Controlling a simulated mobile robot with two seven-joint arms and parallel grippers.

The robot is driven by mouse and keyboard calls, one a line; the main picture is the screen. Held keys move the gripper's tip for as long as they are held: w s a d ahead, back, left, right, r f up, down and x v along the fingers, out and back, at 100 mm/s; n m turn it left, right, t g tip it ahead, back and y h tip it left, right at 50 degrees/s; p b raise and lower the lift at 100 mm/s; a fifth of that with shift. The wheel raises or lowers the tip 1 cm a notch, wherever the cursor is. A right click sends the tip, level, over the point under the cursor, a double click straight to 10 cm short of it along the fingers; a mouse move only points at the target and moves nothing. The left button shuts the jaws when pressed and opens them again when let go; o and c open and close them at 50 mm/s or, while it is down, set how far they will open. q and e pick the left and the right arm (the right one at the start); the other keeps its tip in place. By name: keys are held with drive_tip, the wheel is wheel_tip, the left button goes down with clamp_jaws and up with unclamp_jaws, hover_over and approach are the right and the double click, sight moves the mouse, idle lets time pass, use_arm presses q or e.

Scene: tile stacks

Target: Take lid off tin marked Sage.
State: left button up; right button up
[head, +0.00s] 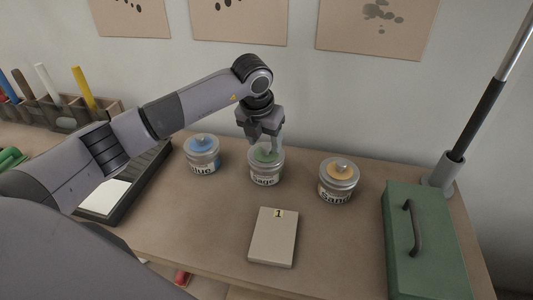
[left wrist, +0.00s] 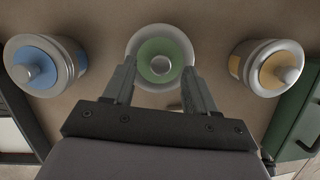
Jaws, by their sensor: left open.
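The tin marked Sage (head: 266,177) stands upright in the middle of the table. Its green lid with a metal knob (left wrist: 161,64) is on it. My left gripper (head: 268,146) is open just above this lid, and in the left wrist view its fingers (left wrist: 159,75) lie on either side of the knob. I cannot tell whether they touch the lid. My right gripper is not in view.
A blue-lidded tin (head: 202,156) stands to the left and a yellow-lidded tin marked Sand (head: 338,183) to the right. A tile marked 1 (head: 273,237) lies in front. A green box (head: 425,240) stands at right. A dark tray (head: 143,185) lies at left.

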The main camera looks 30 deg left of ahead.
sight(265, 147)
use_arm(q)
drive_tip(key=shift+x, duration=0.9)
clamp_jaws()
drive_tip(key=shift+r, duration=0.15)
wheel_tip(265, 147, up, 20)
drive_tip(key=p, duration=0.1)
